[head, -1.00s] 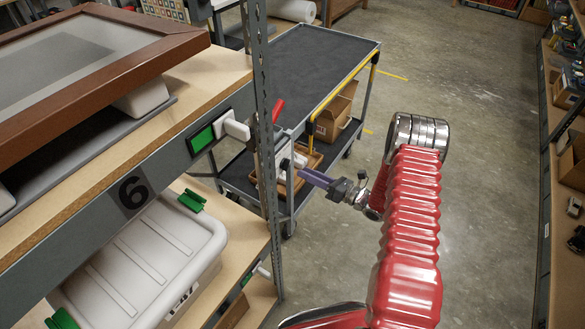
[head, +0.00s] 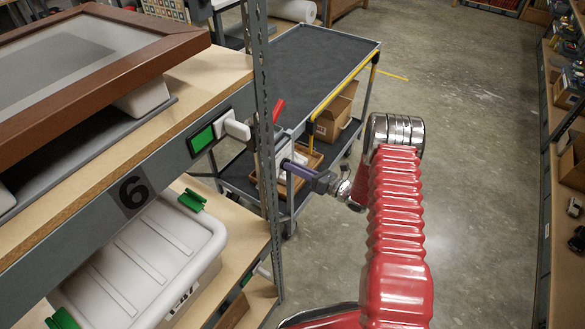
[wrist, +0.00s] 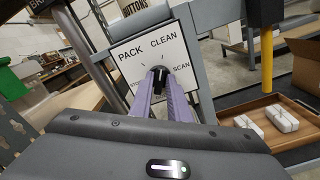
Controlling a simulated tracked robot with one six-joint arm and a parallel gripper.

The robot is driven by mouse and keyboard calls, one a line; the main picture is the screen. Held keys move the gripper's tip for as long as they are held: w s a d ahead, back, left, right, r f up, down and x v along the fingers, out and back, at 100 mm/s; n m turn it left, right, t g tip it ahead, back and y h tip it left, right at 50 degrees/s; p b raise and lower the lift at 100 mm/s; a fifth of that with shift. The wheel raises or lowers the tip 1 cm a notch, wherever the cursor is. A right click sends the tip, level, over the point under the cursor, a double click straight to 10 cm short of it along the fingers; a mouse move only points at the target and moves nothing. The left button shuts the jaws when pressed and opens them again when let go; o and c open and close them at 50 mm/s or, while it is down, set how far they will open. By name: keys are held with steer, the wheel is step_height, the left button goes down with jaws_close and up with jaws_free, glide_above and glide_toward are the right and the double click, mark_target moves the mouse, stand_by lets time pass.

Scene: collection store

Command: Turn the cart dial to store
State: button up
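The cart dial is a black knob (wrist: 158,74) on a white square panel (wrist: 135,50) in the wrist view. The panel reads PACK at upper left, CLEAN at upper right and SCAN at right; the lower left word is mostly hidden behind my gripper. My gripper (wrist: 161,84) has purple fingers at the knob, one on each side. I cannot tell whether they press on it or which word it points to. In the head view my gripper (head: 287,164) reaches left to the cart's near end. The cart (head: 310,65) has a dark top shelf.
A shelf post (head: 263,100) stands just left of my gripper. A red handle (head: 278,110) rises beside the panel. Wooden tray (wrist: 275,125) with white blocks and a cardboard box (head: 335,115) sit on the cart's lower shelf. Floor to the right is clear.

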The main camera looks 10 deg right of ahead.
jaws_close()
